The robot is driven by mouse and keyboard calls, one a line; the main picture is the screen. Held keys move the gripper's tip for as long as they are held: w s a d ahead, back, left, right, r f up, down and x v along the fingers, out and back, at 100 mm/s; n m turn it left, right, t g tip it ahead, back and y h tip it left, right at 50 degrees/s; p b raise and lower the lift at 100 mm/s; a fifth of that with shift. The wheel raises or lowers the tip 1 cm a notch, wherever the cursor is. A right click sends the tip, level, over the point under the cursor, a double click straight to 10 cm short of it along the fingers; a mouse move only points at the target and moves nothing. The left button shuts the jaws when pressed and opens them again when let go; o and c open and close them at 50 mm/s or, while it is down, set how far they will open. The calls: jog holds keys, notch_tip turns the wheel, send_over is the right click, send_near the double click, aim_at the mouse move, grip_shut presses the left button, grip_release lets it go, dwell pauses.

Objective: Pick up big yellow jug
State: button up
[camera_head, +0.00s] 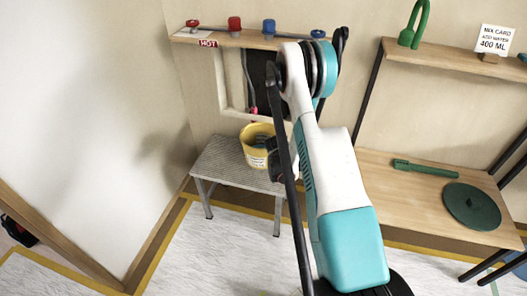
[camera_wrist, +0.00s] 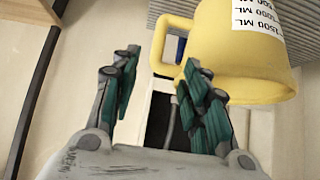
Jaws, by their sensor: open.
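The big yellow jug (camera_head: 256,136) stands on a grey slatted bench (camera_head: 212,158) against the back wall, partly behind my arm in the head view. In the wrist view, the jug (camera_wrist: 228,65) is at the upper right, seen upside down, with a white label marked in ML. Its loop handle (camera_wrist: 159,45) points left. My gripper (camera_wrist: 160,72) is open, with green-padded fingers. The handle appears between the two fingertips in the picture; I cannot tell whether it is between them in depth. In the head view, my arm hides most of the gripper.
A wall shelf (camera_head: 240,40) with red and blue items and a HOT label hangs above the bench. At right, a wooden table (camera_head: 386,178) holds a green disc (camera_head: 471,206) and a green tool (camera_head: 424,168). A white wall (camera_head: 85,110) bounds the left.

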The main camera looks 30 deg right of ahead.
jog(key=shift+s+b+x, duration=0.2)
jog(key=shift+b+x, duration=0.25)
jog(key=shift+x, duration=6.6)
grip_shut()
